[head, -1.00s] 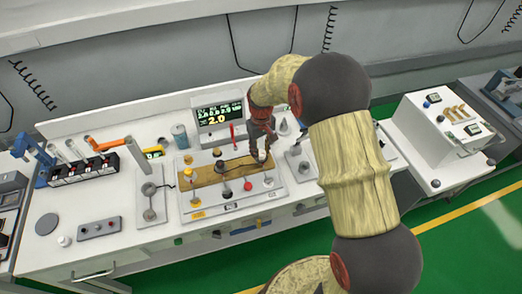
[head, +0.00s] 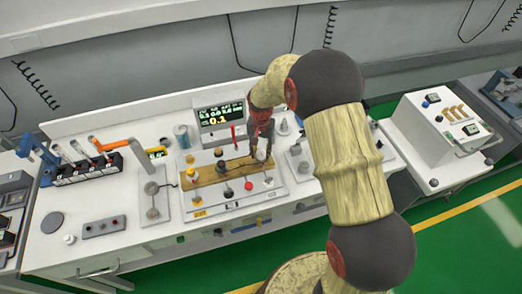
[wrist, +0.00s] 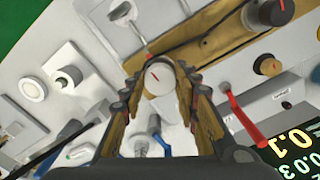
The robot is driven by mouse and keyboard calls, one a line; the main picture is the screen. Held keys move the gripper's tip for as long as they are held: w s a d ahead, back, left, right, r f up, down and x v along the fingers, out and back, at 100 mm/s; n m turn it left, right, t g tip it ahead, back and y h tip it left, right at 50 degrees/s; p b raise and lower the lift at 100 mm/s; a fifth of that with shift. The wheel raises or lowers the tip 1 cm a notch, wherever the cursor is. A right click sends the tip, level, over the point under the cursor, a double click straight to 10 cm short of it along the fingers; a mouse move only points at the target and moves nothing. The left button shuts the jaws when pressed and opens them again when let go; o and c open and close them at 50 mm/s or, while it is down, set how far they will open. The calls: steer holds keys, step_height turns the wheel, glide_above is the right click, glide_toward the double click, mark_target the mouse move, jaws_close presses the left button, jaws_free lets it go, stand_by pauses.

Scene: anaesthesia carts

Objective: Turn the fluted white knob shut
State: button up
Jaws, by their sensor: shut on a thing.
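The white knob (wrist: 158,78) has a round face with a short red mark and sits on the tan strip of the panel. It shows between my fingertips in the head view (head: 262,156). My gripper (wrist: 160,92) is shut on this knob, with one finger on each side. In the head view my gripper (head: 259,149) reaches down to the right end of the tan strip (head: 209,175). The knob's fluted side is mostly hidden by the fingers. The display (head: 220,115) behind shows a large yellow reading, about 0.1, also in the wrist view (wrist: 300,142).
Beside the knob stand a red lever (wrist: 243,115) and a black knob with a red mark (wrist: 270,12). Other knobs and a red button (head: 248,185) are on the same panel.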

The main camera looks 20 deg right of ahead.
mark_target(261, 153)
steer(key=shift+m, duration=0.6)
steer(key=o, duration=1.1)
steer(key=shift+o, duration=0.2)
steer(key=shift+r, duration=0.1)
step_height(261, 153, up, 12)
steer(key=shift+n, duration=0.3)
